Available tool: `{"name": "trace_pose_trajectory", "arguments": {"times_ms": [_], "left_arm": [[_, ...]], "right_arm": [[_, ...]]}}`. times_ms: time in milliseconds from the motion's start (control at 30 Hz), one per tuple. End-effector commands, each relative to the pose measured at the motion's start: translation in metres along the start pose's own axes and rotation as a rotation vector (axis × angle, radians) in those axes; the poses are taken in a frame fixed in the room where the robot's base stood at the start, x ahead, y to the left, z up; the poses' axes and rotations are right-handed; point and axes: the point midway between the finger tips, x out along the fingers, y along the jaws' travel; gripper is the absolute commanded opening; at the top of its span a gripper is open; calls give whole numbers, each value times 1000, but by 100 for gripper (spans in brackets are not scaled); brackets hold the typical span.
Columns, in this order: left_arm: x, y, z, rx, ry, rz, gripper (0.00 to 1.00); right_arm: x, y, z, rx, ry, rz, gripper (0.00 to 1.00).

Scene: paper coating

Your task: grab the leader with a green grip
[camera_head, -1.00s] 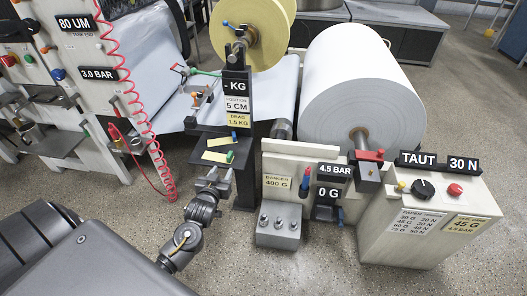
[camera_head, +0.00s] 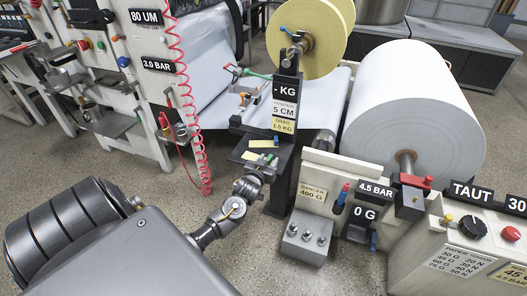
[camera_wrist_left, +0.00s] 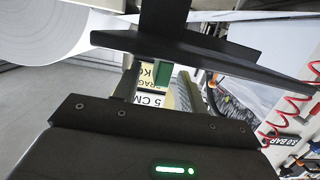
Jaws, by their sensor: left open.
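A small black shelf (camera_head: 236,155) on the stand holds pale yellow strips (camera_head: 263,143), one above the other. A small green block, the green grip (camera_wrist_left: 163,70), shows in the left wrist view beneath a dark plate, close in front of my gripper. My left gripper (camera_head: 256,169) is open at the shelf's front edge. In the left wrist view its fingers (camera_wrist_left: 158,88) reach towards the green grip; I cannot tell whether they touch it. The join between grip and strip is hidden. My right gripper is not in view.
The black stand (camera_head: 285,148) with its labels rises just behind the shelf. A pale machine panel with a red coiled hose (camera_head: 188,110) is at the left. The dancer weight block (camera_head: 308,237) and white paper roll (camera_head: 415,110) are at the right.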

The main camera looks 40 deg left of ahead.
Motion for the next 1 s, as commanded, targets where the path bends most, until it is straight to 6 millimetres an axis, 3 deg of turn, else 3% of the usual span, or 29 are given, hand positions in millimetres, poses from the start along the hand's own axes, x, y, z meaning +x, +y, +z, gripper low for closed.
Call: {"name": "trace_pose_trajectory", "arguments": {"times_ms": [167,433,733,1000], "left_arm": [[20,0,1,-1,0,-1,42],[22,0,1,-1,-1,0,41],[21,0,1,-1,-1,0,1],[21,0,0,-1,-1,0,0]], "right_arm": [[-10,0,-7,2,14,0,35],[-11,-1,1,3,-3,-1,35],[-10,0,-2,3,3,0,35],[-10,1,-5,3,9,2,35]]}}
